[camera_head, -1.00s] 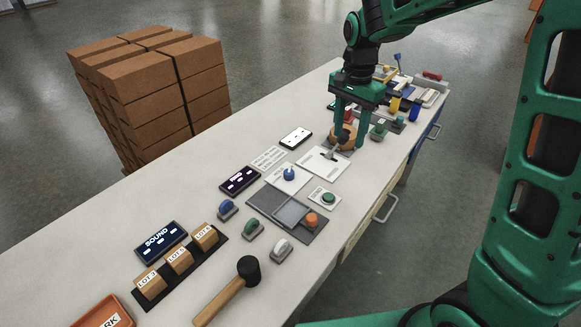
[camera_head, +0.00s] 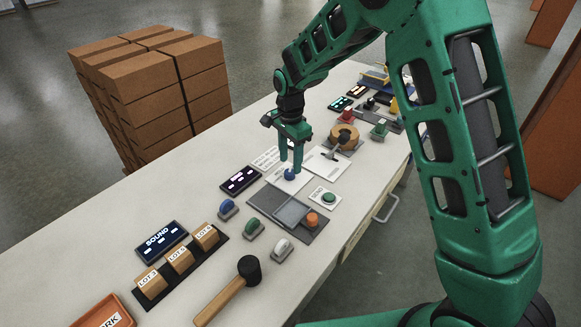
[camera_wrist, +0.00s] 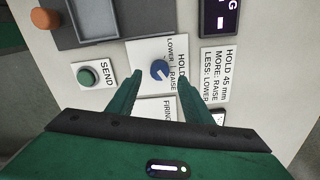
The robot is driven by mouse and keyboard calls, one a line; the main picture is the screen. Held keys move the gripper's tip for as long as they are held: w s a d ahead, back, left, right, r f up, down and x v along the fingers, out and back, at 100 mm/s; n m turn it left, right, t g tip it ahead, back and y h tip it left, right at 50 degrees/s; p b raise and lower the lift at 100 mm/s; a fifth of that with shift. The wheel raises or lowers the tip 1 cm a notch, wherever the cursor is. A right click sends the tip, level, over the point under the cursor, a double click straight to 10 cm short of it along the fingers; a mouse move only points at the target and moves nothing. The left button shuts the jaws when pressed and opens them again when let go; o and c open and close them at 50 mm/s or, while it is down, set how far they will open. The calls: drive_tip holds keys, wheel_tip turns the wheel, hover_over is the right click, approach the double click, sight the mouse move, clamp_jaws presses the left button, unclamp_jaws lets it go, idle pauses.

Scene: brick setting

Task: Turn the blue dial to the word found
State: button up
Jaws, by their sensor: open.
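The blue dial (camera_head: 289,174) sits on a white plate (camera_head: 299,185) on the bench. In the wrist view the dial (camera_wrist: 158,69) lies between my fingers, on a plate printed with HOLD, LOWER and RAISE. A pale mark shows on the dial; I cannot tell surely which word it points at. My gripper (camera_head: 291,162) is open, pointing down over the dial, one finger on each side. I cannot tell whether the fingers touch it. A card (camera_wrist: 216,75) beside it reads HOLD 45 mm, MORE: RAISE, LESS: LOWER.
A green SEND button (camera_head: 329,198) is right of the dial. A dark display (camera_head: 240,180) is to its left. A grey slide panel (camera_head: 265,203) with an orange knob (camera_head: 312,219) lies in front.

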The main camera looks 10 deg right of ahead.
sight(290, 171)
drive_tip(key=shift+f, duration=1.7)
drive_tip(key=c, duration=1.1)
drive_tip(key=shift+o, duration=0.2)
